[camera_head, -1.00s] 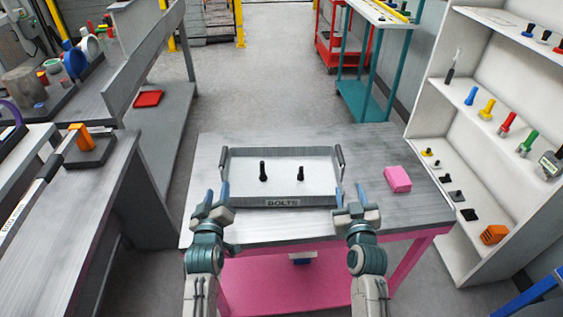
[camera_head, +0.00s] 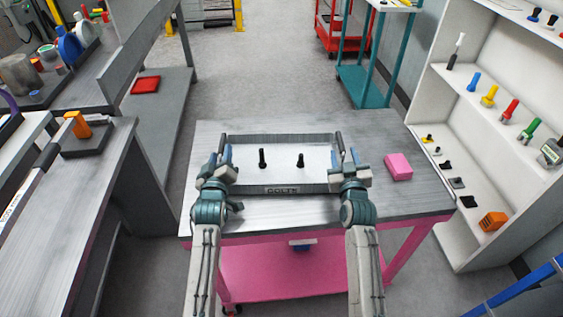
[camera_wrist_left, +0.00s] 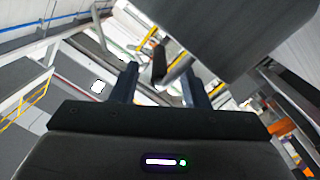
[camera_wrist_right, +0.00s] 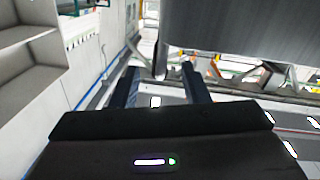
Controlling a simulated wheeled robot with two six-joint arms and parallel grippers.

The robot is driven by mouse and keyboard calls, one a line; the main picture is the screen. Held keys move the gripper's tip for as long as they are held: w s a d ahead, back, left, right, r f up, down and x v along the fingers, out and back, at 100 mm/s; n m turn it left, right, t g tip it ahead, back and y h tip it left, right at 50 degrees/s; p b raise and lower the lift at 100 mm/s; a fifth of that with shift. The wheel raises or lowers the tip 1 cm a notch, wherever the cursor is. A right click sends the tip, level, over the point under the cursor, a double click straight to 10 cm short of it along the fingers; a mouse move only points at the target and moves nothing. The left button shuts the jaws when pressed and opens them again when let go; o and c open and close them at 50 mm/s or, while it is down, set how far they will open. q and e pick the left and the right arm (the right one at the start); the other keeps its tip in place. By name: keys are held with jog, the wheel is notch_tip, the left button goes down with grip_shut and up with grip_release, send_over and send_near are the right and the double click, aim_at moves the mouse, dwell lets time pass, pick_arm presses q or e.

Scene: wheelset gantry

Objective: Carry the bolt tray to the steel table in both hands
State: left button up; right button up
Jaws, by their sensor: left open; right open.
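The grey bolt tray (camera_head: 282,188) labelled BOLTS lies on a steel-topped table with a pink frame (camera_head: 290,213). Two black bolts, a left one (camera_head: 262,159) and a right one (camera_head: 300,161), stand upright in it. My left gripper (camera_head: 221,160) is open at the tray's left handle, and that handle (camera_wrist_left: 159,62) shows between its fingers in the left wrist view. My right gripper (camera_head: 349,160) is open at the right handle (camera_head: 339,143). In the right wrist view that handle (camera_wrist_right: 160,62) also lies between the fingers. Neither gripper is closed on a handle.
A pink block (camera_head: 398,167) lies right of the tray. A white shelf unit (camera_head: 450,110) stands at the right, and a grey workbench (camera_head: 75,190) at the left. A teal cart (camera_head: 362,85) and red cart stand behind. Grey floor (camera_head: 260,70) is clear beyond the table.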

aim_at(222, 144)
pick_arm(q)
jog(key=shift+w+a, duration=0.1)
jog(key=shift+w, duration=1.95)
pick_arm(e)
jog(key=shift+w, duration=2.05)
pick_arm(q)
grip_shut()
pick_arm(e)
grip_shut()
pick_arm(q)
jog(key=shift+r, duration=0.1)
pick_arm(e)
jog(key=shift+a, duration=0.1)
